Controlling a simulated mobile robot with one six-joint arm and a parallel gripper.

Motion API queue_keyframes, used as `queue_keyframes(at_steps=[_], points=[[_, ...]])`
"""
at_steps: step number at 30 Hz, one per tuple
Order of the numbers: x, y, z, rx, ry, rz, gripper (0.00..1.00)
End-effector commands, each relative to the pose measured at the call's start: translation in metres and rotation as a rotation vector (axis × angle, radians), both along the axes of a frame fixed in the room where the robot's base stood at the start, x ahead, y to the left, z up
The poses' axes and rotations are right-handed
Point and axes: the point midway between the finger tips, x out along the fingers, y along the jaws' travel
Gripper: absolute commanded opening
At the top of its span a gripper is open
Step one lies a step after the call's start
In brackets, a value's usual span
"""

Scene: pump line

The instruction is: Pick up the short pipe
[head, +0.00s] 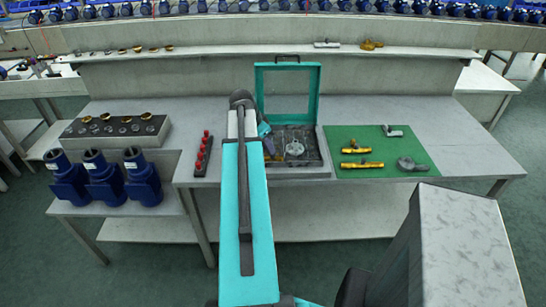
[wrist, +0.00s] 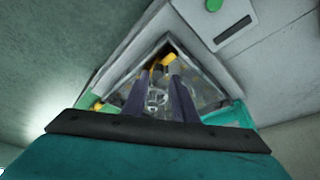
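I cannot tell for sure which piece is the short pipe. In the head view, a brass pipe piece (head: 362,165) and a second brass piece (head: 354,149) lie on a green mat (head: 345,136), with a grey fitting (head: 393,131) and a dark grey part (head: 412,164). An open teal case (head: 318,95) stands left of the mat with metal parts inside. My gripper (wrist: 160,76) points toward the case in the wrist view. Its two dark fingers are apart, with clear space between them. A yellow piece (wrist: 164,61) shows beyond the fingertips. My arm hides part of the case.
Red-topped pegs (head: 204,148) stand in a strip left of the case. A raised shelf (head: 250,54) runs behind. The bench right of the mat is clear.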

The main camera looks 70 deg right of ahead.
Motion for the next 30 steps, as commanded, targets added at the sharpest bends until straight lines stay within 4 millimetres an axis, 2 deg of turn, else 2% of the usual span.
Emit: queue_keyframes(at_steps=[15, 30], points=[[-0.009, -0.012, -0.034, 0.001, 0.0, -0.001, 0.26], [-0.01, -0.012, -0.035, 0.0, 0.0, -0.001, 0.26]])
